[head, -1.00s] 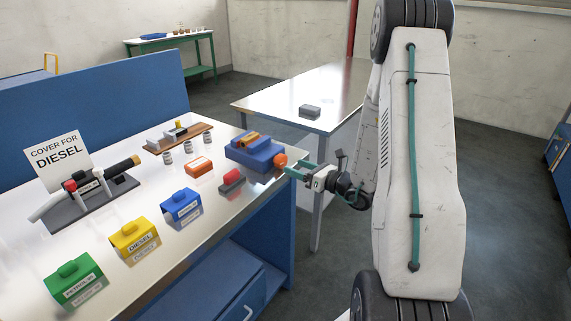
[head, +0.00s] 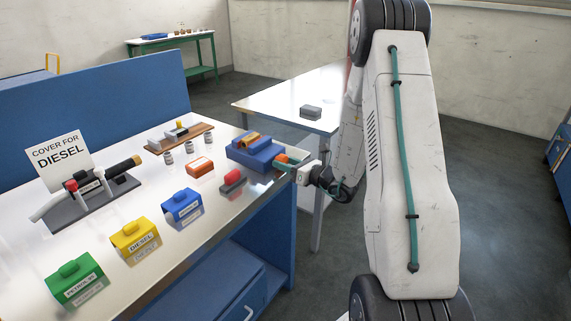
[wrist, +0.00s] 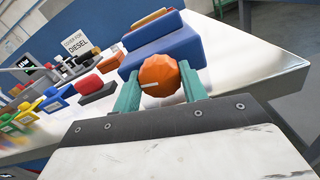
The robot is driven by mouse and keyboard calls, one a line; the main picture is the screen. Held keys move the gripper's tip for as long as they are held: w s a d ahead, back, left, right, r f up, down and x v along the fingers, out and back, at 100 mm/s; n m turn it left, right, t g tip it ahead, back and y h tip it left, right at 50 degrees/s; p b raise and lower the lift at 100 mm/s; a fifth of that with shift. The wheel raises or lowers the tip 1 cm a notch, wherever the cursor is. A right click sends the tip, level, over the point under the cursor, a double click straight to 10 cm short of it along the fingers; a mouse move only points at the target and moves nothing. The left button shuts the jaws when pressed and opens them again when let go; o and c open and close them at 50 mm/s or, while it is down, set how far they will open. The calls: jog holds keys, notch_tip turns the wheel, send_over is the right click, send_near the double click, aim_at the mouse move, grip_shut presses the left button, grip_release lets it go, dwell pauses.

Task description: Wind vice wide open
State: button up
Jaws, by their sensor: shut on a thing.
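The vice is a blue block (head: 253,155) at the right end of the workbench, with an orange piece (head: 247,140) on top. It also shows in the wrist view (wrist: 165,48). The gap between the vice jaws is hard to judge.
Green (head: 72,285), yellow (head: 135,240) and blue (head: 182,207) covers stand along the bench front. A red-and-grey block (head: 232,182) and an orange block (head: 200,166) sit near the vice. A dispenser nozzle stand (head: 90,200) is at the left. A second table (head: 280,100) stands behind.

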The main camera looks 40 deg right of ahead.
jog(key=shift+n, duration=1.5)
jog(key=o, duration=1)
jog(key=shift+c, duration=0.2)
jog(key=v, duration=0.8)
